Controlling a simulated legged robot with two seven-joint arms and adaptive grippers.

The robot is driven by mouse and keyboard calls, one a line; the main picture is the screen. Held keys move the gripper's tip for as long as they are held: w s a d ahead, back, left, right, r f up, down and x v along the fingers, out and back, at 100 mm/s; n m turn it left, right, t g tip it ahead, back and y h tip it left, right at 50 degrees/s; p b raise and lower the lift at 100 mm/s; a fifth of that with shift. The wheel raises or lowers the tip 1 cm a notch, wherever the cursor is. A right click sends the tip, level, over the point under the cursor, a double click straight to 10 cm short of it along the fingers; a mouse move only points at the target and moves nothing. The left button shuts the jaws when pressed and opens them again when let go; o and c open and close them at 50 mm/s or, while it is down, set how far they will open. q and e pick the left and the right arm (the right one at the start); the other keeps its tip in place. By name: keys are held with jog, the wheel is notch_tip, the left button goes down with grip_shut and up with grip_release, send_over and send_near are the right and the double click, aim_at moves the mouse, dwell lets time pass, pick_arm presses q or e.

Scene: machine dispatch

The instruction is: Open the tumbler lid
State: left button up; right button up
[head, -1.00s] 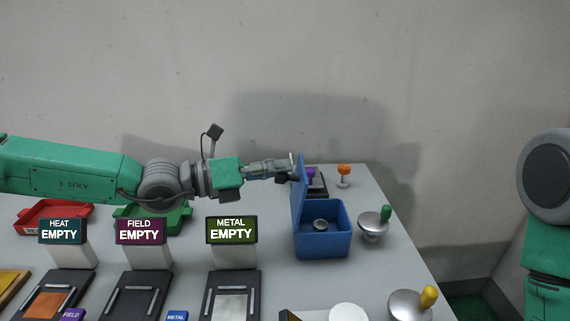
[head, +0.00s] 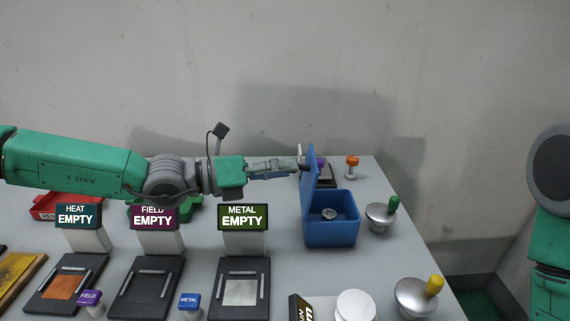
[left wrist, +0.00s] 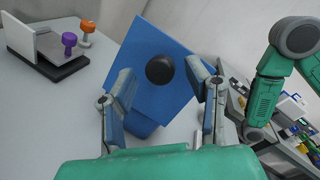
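The tumbler, a blue box (head: 332,233), stands on the table with its top open and a small round metal part (head: 329,214) inside. Its blue lid (head: 310,185) stands nearly upright at the box's left side. In the left wrist view the lid (left wrist: 160,100) faces me with a round black knob (left wrist: 160,69). My left gripper (head: 303,166) is at the lid's left face. In the left wrist view its fingers (left wrist: 162,74) are spread on either side of the knob, with gaps, so it is open. My right gripper is out of view.
A purple-topped piece (left wrist: 69,40) and an orange-topped piece (head: 352,161) stand behind the box. A green-handled metal knob (head: 381,214) is close on its right.

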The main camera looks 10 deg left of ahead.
pick_arm(q)
jog(key=v, duration=1.2)
jog(key=shift+w+a+f, duration=0.1)
jog(key=shift+w+a, duration=0.05)
jog(key=shift+a, duration=0.15)
jog(key=shift+d, duration=0.45)
jog(key=shift+a, duration=0.15)
